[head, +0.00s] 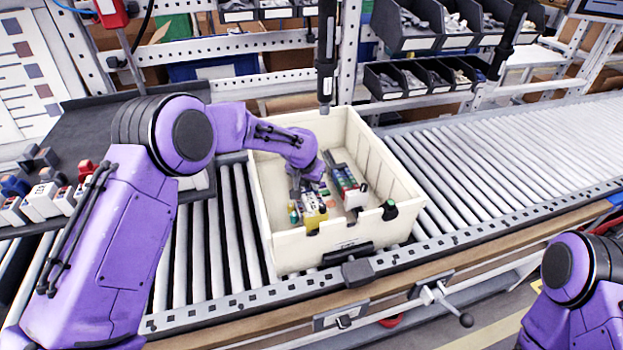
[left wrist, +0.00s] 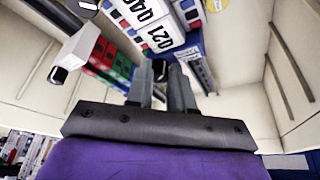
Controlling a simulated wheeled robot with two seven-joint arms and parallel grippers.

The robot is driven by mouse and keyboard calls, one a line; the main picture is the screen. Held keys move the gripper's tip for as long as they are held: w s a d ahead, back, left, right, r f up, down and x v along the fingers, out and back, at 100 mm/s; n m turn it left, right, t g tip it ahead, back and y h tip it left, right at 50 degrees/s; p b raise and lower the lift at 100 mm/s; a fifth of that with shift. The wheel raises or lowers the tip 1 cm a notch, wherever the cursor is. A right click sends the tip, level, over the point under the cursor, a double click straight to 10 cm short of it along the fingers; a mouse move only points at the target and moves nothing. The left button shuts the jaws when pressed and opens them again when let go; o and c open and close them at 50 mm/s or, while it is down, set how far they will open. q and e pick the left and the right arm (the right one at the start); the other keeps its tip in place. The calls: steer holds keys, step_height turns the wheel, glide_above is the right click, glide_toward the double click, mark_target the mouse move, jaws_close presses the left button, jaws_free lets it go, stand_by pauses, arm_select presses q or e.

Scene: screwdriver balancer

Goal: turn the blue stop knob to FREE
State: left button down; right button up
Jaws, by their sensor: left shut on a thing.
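My left gripper (head: 297,192) reaches down into the cream tote (head: 405,192). In the left wrist view its two fingers (left wrist: 164,72) are close together, shut on a small part that they mostly hide. A blue part (left wrist: 190,47) shows right at the fingertips, and I take it for the blue stop knob. I cannot read a FREE mark or tell which way the knob is turned. A white panel with black digits (left wrist: 140,12) lies just beyond the fingers. My right gripper is out of view.
Inside the tote, a block with red and green parts (head: 345,182) stands close to the gripper, and the tote walls surround it. A black tool (head: 327,55) hangs above the tote's back edge. The roller conveyor (head: 500,150) is clear to the right.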

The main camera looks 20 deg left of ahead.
arm_select(q)
steer(key=m+h, duration=0.1)
steer(key=m, duration=0.1)
steer(key=shift+a+m+p, duration=0.2)
steer(key=shift+m+p, duration=0.2)
steer(key=m, duration=0.1)
steer(key=m+h, duration=0.1)
steer(key=shift+w+a+m+g, duration=0.15)
steer(key=shift+m+g, duration=0.25)
steer(key=m+b, duration=0.1)
steer(key=m, duration=0.1)
steer(key=m+g+h+b, duration=0.1)
steer(key=m, duration=0.2)
steer(key=shift+w+a+f+g, duration=0.15)
steer(key=shift+w+f+g, duration=0.05)
steer(key=shift+g, duration=0.1)
steer(key=shift+w+r+m+g+h+b, duration=0.1)
steer(key=shift+m+g+h+b, duration=0.25)
steer(key=shift+m, duration=0.75)
steer(key=shift+w+m+g+h+b, duration=0.15)
steer(key=shift+m+g+b, duration=0.3)
steer(key=shift+m, duration=0.65)
steer(key=shift+s, duration=0.1)
steer(key=c, duration=1.1)
jaws_free()
steer(key=shift+o, duration=0.6)
steer(key=b+v, duration=0.1)
steer(key=v, duration=0.9)
steer(key=shift+r, duration=0.25)
